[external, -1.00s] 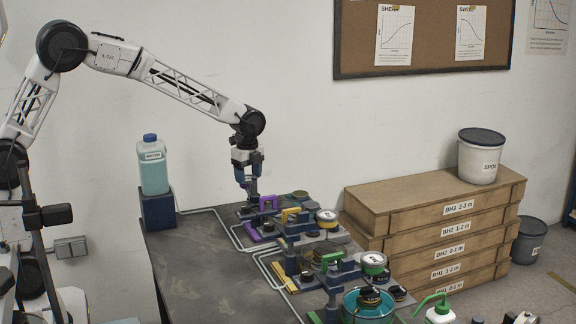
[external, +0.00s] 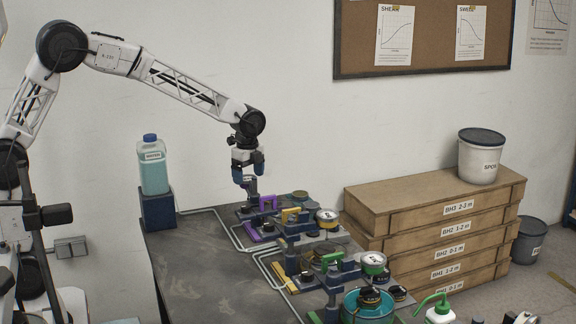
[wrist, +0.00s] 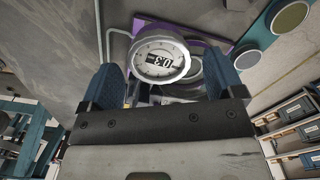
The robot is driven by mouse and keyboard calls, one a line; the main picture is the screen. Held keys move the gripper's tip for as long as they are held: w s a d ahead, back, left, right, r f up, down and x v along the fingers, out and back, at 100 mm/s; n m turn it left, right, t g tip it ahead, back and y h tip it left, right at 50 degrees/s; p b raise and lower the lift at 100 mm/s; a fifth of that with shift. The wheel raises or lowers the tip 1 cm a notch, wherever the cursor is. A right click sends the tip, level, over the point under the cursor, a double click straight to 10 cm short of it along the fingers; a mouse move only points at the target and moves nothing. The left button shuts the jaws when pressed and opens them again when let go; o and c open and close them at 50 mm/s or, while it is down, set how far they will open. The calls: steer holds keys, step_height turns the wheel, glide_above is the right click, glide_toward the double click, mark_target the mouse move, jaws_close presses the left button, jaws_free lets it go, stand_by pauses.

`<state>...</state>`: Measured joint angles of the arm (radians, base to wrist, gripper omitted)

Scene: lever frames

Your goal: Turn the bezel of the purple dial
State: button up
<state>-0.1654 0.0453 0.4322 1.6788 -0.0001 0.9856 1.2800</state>
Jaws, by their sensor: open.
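The dial (wrist: 160,55) shows in the wrist view with a silver round bezel, a pale graduated face and a small dark readout. A purple part (wrist: 209,46) lies behind it. My gripper (wrist: 165,78) is open, with one blue finger on either side of the dial's lower part. I cannot tell whether either finger touches the bezel. In the external view my gripper (external: 248,178) points down over the far frame, which has a purple bracket (external: 268,202) and purple foot (external: 252,236). The dial's face cannot be made out there.
Frames with yellow (external: 290,215) and green (external: 332,259) parts stand nearer the camera, with white-faced dials. A blue-capped bottle (external: 152,168) stands on a dark block to the left. The left of the bench (external: 205,270) is clear.

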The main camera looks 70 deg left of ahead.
mark_target(247, 178)
steer(key=shift+r, duration=3.8)
steer(key=shift+r, duration=0.1)
steer(key=shift+s+d+r, duration=0.1)
steer(key=shift+s, duration=0.15)
steer(key=s+d+r+n, duration=0.2)
steer(key=s+d, duration=0.1)
steer(key=s, duration=0.4)
steer(key=s+d+r+n+t, duration=0.1)
steer(key=s+d+r+n, duration=0.15)
steer(key=s, duration=0.55)
steer(key=s+d+r+n, duration=0.1)
steer(key=s+d+n, duration=0.15)
steer(key=s, duration=0.45)
steer(key=s+d+f+n, duration=0.2)
steer(key=s, duration=0.9)
steer(key=s+d+f+n+t, duration=0.1)
steer(key=s+d+f+n, duration=0.1)
steer(key=s, duration=1)
steer(key=shift+d+f+n+t, duration=0.3)
steer(key=shift+d+f+n, duration=0.05)
steer(key=shift+f+n, duration=0.4)
